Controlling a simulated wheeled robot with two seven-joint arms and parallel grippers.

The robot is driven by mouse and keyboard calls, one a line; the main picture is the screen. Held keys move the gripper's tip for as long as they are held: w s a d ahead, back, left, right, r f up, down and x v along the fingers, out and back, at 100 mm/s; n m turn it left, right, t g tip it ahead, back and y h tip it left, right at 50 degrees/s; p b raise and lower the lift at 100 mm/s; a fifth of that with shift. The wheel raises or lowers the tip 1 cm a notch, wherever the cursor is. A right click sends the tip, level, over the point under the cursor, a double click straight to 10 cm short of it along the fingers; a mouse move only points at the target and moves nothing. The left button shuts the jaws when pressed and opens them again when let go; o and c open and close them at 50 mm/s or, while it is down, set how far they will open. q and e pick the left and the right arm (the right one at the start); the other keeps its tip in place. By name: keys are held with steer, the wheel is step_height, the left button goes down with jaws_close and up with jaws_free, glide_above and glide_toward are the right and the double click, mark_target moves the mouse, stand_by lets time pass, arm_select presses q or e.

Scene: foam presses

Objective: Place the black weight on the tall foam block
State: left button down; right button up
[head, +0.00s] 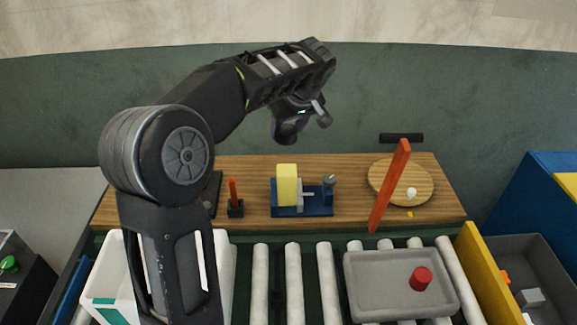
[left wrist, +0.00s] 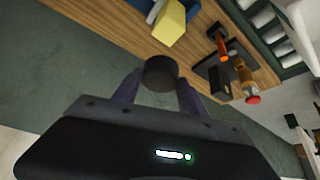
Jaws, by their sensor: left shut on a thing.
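The black weight (left wrist: 160,73) is a dark round piece held between the two fingers of my left gripper in the left wrist view. My left gripper (head: 287,129) is shut on it, raised behind the far edge of the wooden board in the head view. The yellow foam block (head: 287,184) stands upright on a blue press (head: 287,212) on the board, nearer than the gripper. It also shows in the left wrist view (left wrist: 171,21), clear of the weight. The weight is hard to tell from the dark fingers in the head view. My right gripper is not in view.
On the wooden board (head: 340,172) stand an orange-handled tool (head: 233,192), an orange upright strip (head: 390,185) and a round wooden disc (head: 425,187). Rollers (head: 293,280) carry a grey tray (head: 375,285) with a red cylinder (head: 421,278). A white bin (head: 105,290) stands at left.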

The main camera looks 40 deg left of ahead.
mark_target(288, 144)
arm_select(q)
steer(key=shift+f+b, duration=0.3)
steer(key=shift+f, duration=2.15)
steer(key=shift+f, duration=0.1)
steer(key=shift+f+b, duration=1.25)
steer(key=shift+f, duration=1.15)
steer(key=shift+f, duration=0.1)
steer(key=c, duration=0.6)
jaws_free()
steer(key=shift+c, duration=0.2)
